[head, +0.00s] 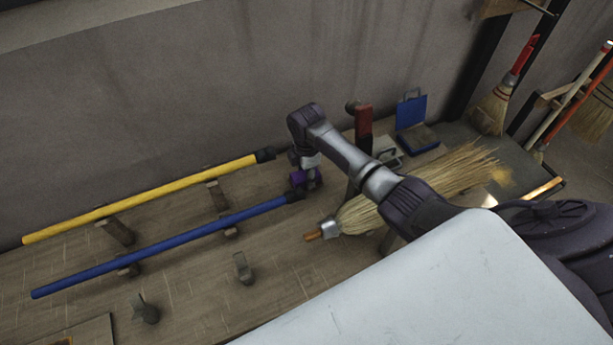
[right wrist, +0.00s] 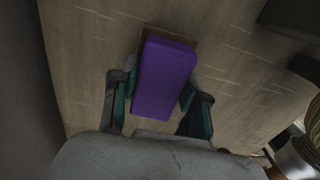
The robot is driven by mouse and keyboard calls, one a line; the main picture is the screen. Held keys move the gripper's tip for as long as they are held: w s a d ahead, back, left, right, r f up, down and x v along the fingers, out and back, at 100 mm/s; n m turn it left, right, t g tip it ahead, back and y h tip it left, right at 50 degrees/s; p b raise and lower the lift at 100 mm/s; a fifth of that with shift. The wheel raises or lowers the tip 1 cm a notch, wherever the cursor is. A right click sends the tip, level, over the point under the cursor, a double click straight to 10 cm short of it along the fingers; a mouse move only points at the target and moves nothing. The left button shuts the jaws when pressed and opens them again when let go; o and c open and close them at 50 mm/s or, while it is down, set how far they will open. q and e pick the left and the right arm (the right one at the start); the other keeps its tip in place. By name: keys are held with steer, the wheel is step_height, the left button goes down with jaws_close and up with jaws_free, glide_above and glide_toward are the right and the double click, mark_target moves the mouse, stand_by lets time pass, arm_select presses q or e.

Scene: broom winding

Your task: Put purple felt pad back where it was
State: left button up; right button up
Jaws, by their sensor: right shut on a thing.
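The purple felt pad (right wrist: 165,78) is a block between the two fingers of my right gripper (right wrist: 158,92) in the right wrist view. A brown edge (right wrist: 180,36) shows at the pad's far end; I cannot tell whether it belongs to the pad or lies under it. In the head view the pad (head: 298,179) is a small purple patch at my right gripper (head: 306,178), low near the workbench (head: 190,290) by the pole ends. I cannot tell whether the pad touches the bench. My left gripper is not in view.
A yellow pole (head: 150,196) and a blue pole (head: 170,246) lie on wooden rests, with dark ends close to my right gripper. A straw broom head (head: 365,215) lies to the right, partly behind my arm. A red-handled tool (head: 363,122) and blue dustpan (head: 412,110) stand behind.

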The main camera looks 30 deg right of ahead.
steer(key=shift+f, duration=0.65)
steer(key=shift+f, duration=0.2)
steer(key=o, duration=1)
steer(key=shift+r, duration=0.45)
step_height(320, 180, up, 12)
steer(key=shift+f+b, duration=0.2)
steer(key=shift+b, duration=0.25)
